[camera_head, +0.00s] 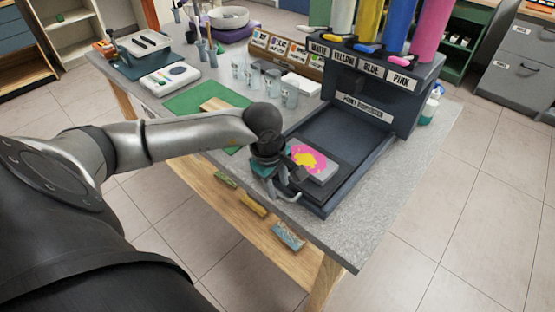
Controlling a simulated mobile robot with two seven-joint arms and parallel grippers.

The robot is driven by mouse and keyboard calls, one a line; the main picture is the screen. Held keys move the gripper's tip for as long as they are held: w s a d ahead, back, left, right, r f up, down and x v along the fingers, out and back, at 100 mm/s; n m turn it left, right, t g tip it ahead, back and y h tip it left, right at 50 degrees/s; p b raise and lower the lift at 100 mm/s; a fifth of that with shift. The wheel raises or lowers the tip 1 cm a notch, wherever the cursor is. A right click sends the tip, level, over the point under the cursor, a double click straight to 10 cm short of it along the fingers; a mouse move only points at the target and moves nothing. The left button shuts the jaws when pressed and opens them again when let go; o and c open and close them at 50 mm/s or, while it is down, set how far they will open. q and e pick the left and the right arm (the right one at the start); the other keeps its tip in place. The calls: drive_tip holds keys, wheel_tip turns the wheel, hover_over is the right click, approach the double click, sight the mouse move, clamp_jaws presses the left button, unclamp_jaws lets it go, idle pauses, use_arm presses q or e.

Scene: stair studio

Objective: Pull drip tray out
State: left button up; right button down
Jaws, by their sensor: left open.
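The paint dispenser (368,100) stands on the grey table, with labels for white, yellow, blue and pink. Its dark base (345,139) reaches toward the table's front corner. The drip tray (326,172), a small grey tray with pink and yellow paint on it, sits at the front of this base. My left gripper (288,181) is open at the tray's front left edge. The fingers are small and partly hidden by the wrist, so I cannot tell whether they touch the tray or straddle its edge. My right gripper is out of view.
Clear cups (290,97) stand behind the gripper, near a green mat (207,97). A white device (170,79) and a bowl (229,17) are farther back. Coloured blocks (253,206) lie on the wooden shelf below. The table's front right corner (357,250) is bare.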

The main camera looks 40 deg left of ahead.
use_arm(q)
wheel_tip(320, 180, up, 15)
drive_tip(key=s+p, duration=0.1)
drive_tip(key=s, duration=0.1)
drive_tip(key=shift+s+p, duration=0.3)
drive_tip(key=shift+p, duration=0.05)
drive_tip(key=shift+a+f, duration=0.1)
drive_tip(key=shift+f, duration=0.05)
